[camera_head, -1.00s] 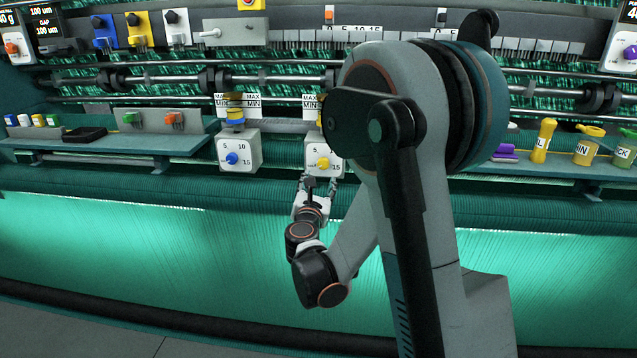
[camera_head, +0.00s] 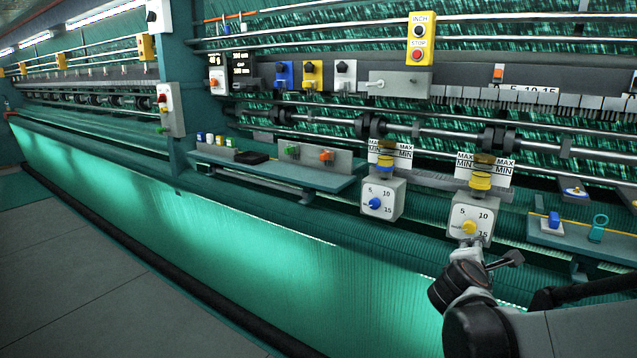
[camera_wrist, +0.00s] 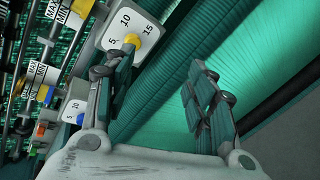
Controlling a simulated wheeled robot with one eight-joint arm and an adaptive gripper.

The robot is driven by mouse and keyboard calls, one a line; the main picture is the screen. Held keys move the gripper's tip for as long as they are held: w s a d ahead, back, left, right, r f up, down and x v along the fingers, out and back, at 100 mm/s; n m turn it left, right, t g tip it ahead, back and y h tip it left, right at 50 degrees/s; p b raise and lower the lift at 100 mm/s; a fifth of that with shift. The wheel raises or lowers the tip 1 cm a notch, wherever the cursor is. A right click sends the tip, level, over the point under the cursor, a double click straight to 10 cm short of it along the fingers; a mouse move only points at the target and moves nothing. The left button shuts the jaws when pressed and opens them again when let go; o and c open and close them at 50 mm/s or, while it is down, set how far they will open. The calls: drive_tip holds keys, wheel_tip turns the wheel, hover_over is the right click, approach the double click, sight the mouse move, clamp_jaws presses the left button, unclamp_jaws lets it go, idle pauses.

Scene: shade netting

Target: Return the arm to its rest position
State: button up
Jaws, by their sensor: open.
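My arm shows at the lower right of the head view, in front of the net machine, with its wrist (camera_head: 455,285) just below the yellow-knob dial box (camera_head: 470,220). The fingers are hard to make out there. In the wrist view my gripper (camera_wrist: 160,78) is open, its two dark padded fingers well apart with nothing between them. The yellow-knob dial box (camera_wrist: 128,28) is beyond the left finger, which overlaps its lower part. I cannot tell whether they touch. Green netting shows between and behind the fingers.
A blue-knob dial box (camera_head: 382,198) hangs left of the yellow one. A shelf (camera_head: 335,182) carries green and orange knobs; another shelf (camera_head: 600,235) with small tools is at the right. A green-lit net sheet (camera_head: 240,235) slopes below. Grey floor (camera_head: 90,270) is clear at lower left.

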drive_tip(key=s+a+f+m+g+y, duration=0.1)
drive_tip(key=s+a+m+y, duration=0.2)
drive_tip(key=s+a+m, duration=0.2)
drive_tip(key=s+a+f+m+g+y, duration=0.1)
drive_tip(key=s+a+m, duration=0.4)
drive_tip(key=s, duration=0.6)
drive_tip(key=s+a+f+m+g+y, duration=0.2)
drive_tip(key=s+a+m+y, duration=0.2)
drive_tip(key=s, duration=0.4)
drive_tip(key=shift+s+a+f+m+y, duration=0.3)
drive_tip(key=shift+a+m, duration=0.35)
drive_tip(key=shift+m, duration=0.25)
